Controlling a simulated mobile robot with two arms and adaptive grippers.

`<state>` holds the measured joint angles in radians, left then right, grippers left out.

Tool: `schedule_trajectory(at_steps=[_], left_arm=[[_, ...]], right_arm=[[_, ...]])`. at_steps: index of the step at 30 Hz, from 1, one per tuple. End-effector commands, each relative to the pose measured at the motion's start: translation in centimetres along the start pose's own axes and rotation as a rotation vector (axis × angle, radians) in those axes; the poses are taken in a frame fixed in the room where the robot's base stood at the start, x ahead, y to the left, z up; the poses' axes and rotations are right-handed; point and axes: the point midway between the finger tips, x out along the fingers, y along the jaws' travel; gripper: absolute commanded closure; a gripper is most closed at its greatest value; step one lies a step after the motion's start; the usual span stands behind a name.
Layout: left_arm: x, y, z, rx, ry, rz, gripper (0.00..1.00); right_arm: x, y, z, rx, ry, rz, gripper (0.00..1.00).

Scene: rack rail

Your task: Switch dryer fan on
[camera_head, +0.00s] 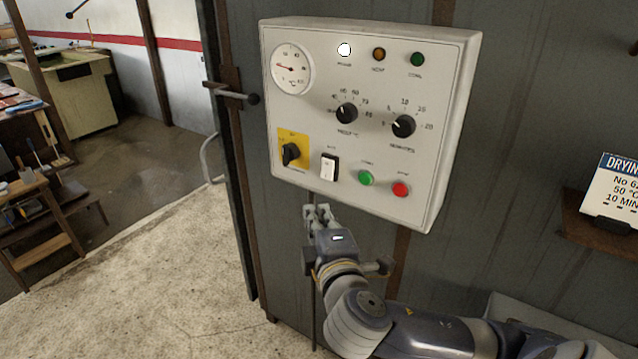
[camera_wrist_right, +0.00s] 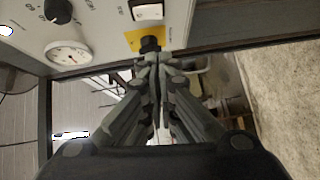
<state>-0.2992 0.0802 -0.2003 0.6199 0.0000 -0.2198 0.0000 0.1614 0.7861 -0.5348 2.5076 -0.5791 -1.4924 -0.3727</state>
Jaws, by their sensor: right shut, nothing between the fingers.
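The dryer control panel (camera_head: 330,110) is a pale box on a dark grey wall. At its lower left is a black rotary switch (camera_head: 291,154) on a yellow plate. Right of it is a white rocker switch (camera_head: 329,167) in a black frame; its label is too small to read. My right gripper (camera_head: 318,211) is shut and empty, just below the panel's lower edge and apart from the rocker. In the right wrist view the shut fingertips (camera_wrist_right: 152,60) appear just below the rotary switch (camera_wrist_right: 150,44), with the rocker (camera_wrist_right: 148,11) beyond. My left gripper is out of view.
The panel also has a dial gauge (camera_head: 292,69), a lit white lamp (camera_head: 344,50), two black knobs (camera_head: 403,126), a green button (camera_head: 366,178) and a red button (camera_head: 401,189). A door handle (camera_head: 235,95) sticks out left of the panel. A sign (camera_head: 615,190) stands at right.

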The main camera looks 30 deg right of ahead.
Motion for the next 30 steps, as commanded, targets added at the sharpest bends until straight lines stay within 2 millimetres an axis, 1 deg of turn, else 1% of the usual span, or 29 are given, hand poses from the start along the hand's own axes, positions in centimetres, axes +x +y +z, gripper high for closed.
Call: schedule_trajectory(at_steps=[5,8,15,20,24,30], left_arm=[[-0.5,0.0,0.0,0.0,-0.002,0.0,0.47],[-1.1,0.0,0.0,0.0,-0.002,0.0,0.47],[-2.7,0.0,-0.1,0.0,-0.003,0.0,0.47],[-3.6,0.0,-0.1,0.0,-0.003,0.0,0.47],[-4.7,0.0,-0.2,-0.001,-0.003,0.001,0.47],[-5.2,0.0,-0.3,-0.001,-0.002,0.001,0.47]], right_arm=[[1.1,0.1,0.0,-0.003,-0.002,0.001,1.0],[2.7,0.3,0.1,-0.003,-0.004,0.0,1.0],[7.3,0.3,0.1,-0.002,-0.004,-0.001,1.0],[10.1,0.3,0.0,0.0,-0.003,0.0,1.0],[11.6,0.3,1.7,-0.004,-0.003,-0.002,1.0],[12.7,0.0,2.7,-0.001,-0.001,-0.003,1.0]])
